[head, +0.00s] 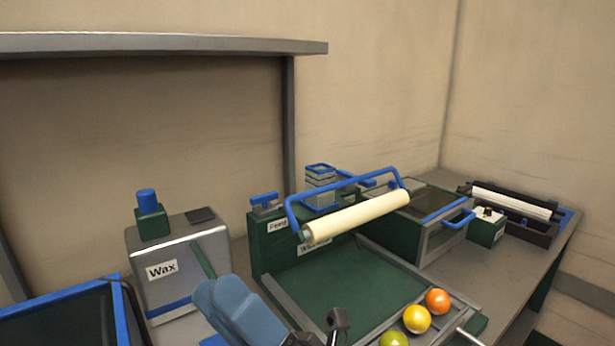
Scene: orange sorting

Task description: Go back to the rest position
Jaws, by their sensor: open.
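My blue-grey arm link slants in from the bottom edge of the head view, left of the middle. Dark parts at its end, which look like my gripper (318,334), are cut off by the bottom edge. It is at the near left side of the green sorting tray (335,285). Nothing is seen held in it. An orange fruit (437,301), a yellow one (417,319) and a green one (394,339) lie in a row at the tray's near right side, apart from my gripper. The green one is partly cut off.
A cream roller (356,217) with a blue frame spans above the tray. A metal Wax box (180,265) stands left, beside a blue-rimmed dark bin (60,303). A green bin with a clear front (440,240) and a roller unit (512,208) stand right. A grey shelf (160,43) hangs above.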

